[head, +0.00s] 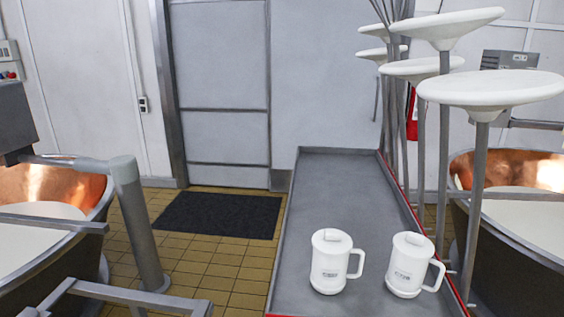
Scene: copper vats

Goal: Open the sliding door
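The door (220,75) is a pale grey panel in the far wall, with a horizontal bar across its lower part. A thick grey metal frame post runs along its left side. The door appears closed; no gap shows. No handle can be made out on it. Neither of my grippers shows in the head view.
A dark mat (218,215) lies on the yellow tiled floor before the door. A long grey table (325,205) with two white mugs (330,262) stands right of it. Copper vats (88,192) flank both sides. Grey rails (140,225) stand at left, white-topped stands (490,90) at right.

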